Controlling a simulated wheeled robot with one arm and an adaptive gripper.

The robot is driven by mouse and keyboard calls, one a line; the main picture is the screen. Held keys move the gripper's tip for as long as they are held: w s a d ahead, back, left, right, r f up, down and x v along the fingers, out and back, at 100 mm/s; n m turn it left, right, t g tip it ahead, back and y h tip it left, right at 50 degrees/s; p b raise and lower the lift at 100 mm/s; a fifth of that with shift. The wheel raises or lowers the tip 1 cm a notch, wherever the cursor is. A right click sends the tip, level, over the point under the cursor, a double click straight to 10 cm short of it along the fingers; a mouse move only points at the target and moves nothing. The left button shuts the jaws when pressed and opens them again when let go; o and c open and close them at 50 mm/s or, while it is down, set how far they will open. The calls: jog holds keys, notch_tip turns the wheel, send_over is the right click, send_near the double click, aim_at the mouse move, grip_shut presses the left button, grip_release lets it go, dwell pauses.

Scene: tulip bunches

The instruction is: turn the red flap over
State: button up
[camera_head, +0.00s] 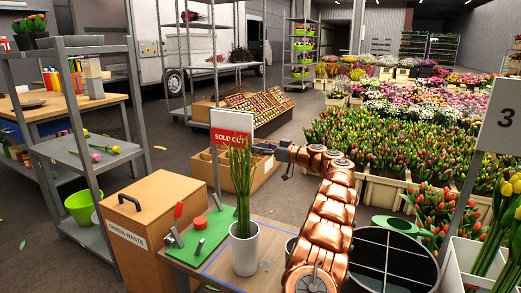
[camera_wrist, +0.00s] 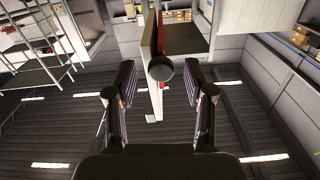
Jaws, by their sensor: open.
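The red flap (camera_head: 231,139), lettered "SOLD OUT", hangs on the lower half of a white sign board (camera_head: 231,118) on a thin post in the head view. In the wrist view the sign is nearly edge-on, with a red strip (camera_wrist: 162,40) of the flap beside the pale board (camera_wrist: 149,45). A dark round knob (camera_wrist: 160,69) at the sign's near edge lies between my fingers. My gripper (camera_wrist: 160,90) is open, one finger on each side of the knob, with gaps visible. In the head view my gripper (camera_head: 263,148) is at the sign's right edge, partly hard to make out.
Below the sign stands a wooden compartment box (camera_head: 262,178). In front are a table (camera_head: 277,236) with a white vase (camera_head: 244,250) of green stems, and a wooden green-waste bin (camera_head: 150,215). Tulip crates (camera_head: 384,192) stand to the right of my arm.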

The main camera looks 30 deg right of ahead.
grip_shut()
dwell(0.4)
jog(key=shift+a, duration=0.15)
